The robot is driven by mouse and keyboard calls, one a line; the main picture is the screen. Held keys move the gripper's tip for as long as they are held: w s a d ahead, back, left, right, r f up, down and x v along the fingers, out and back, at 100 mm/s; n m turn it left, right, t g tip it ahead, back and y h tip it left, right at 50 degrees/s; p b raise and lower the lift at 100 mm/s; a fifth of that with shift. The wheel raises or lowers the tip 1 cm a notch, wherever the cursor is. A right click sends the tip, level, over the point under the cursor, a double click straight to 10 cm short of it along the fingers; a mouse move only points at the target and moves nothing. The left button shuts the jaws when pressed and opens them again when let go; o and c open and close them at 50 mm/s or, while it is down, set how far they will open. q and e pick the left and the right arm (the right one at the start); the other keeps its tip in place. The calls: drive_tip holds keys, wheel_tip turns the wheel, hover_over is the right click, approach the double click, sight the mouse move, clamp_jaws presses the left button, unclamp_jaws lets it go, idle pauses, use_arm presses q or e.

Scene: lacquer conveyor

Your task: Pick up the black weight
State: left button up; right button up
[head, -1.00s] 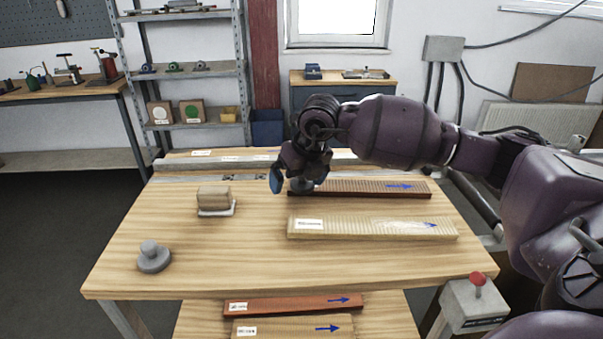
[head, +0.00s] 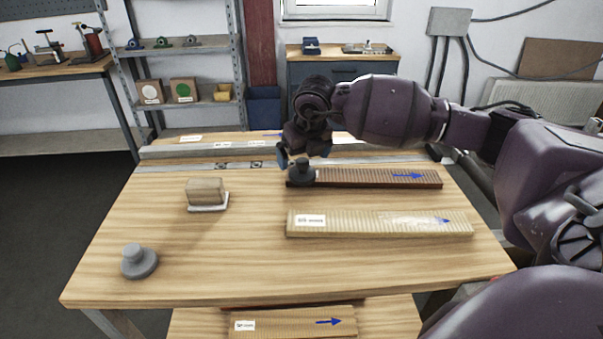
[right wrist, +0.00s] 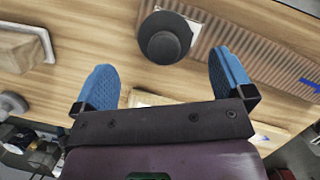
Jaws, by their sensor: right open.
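The black weight (head: 301,173), a dark round disc with a knob, stands upright on the left end of the dark brown ribbed board (head: 372,178). It also shows in the right wrist view (right wrist: 165,37). My right gripper (head: 304,158) is open and empty, just behind and above the weight in the head view. In the right wrist view its two blue fingers (right wrist: 162,80) are spread wide, and the weight lies beyond their tips, between them sideways. I see no contact. My left gripper is not in view.
A grey weight (head: 138,263) stands at the table's front left. A wooden block on a white base (head: 206,194) is left of the boards. A pale ribbed board (head: 375,223) lies in front of the dark one. Metal rails (head: 195,166) cross the table's back.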

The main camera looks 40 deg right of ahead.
sight(303, 161)
drive_tip(key=shift+d+b+x, duration=0.2)
drive_tip(key=shift+b+x, duration=0.1)
drive_tip(key=shift+x, duration=2.35)
drive_tip(key=shift+c, duration=0.2)
drive_tip(key=shift+r, duration=0.1)
drive_tip(key=c, duration=1.3)
